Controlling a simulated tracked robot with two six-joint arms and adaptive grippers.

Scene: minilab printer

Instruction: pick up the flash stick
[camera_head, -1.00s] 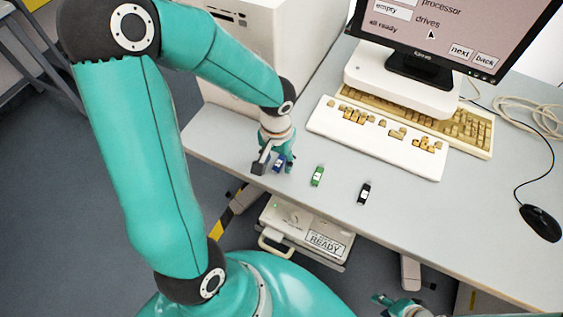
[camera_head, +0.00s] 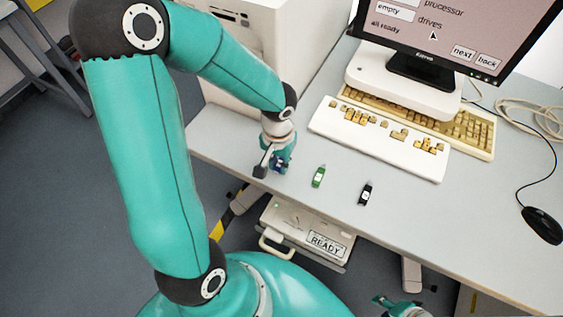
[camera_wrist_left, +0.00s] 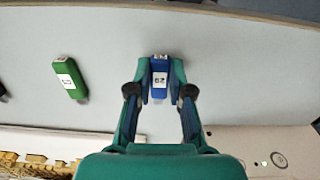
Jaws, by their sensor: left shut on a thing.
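A blue flash stick (camera_wrist_left: 159,79) with a white label is between the two fingers of my left gripper (camera_wrist_left: 160,84) in the left wrist view. The fingers are shut on its sides. In the head view my left gripper (camera_head: 277,165) is low at the front left of the desk, and it mostly hides the blue stick. A green flash stick (camera_head: 318,177) lies to its right; it also shows in the left wrist view (camera_wrist_left: 69,79). A black flash stick (camera_head: 366,193) lies further right. My right gripper (camera_head: 385,301) is at the bottom edge of the head view, partly cut off.
The desk (camera_head: 460,220) holds a keyboard (camera_head: 375,140), a monitor (camera_head: 440,40) and a black mouse (camera_head: 541,225). A large pale machine (camera_head: 285,50) stands behind my left gripper. A unit marked READY (camera_head: 307,232) is below the desk's front edge.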

